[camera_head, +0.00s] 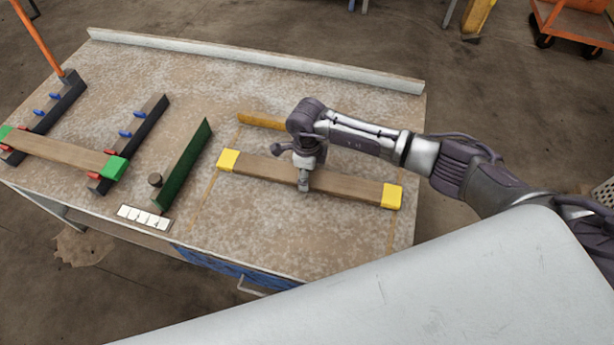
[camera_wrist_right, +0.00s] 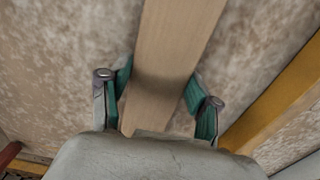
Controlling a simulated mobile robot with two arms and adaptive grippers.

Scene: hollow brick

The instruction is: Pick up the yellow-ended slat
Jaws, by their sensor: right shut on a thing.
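The yellow-ended slat (camera_head: 345,185) is a long brown wooden bar with a yellow block at each end. It lies across the right part of the table in the head view. In the right wrist view, the slat's bare wood (camera_wrist_right: 168,60) runs between the two green-padded fingers (camera_wrist_right: 160,98). I cannot tell whether the slat touches the tabletop or is slightly above it. My left gripper is not in view.
A green-ended slat (camera_head: 65,151) rests across two dark racks with blue and red pegs at the left. A green upright board (camera_head: 184,163) stands mid-table. A yellow bar (camera_head: 262,121) lies behind the slat. A pale ledge (camera_head: 250,58) lines the table's (camera_head: 330,245) back edge.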

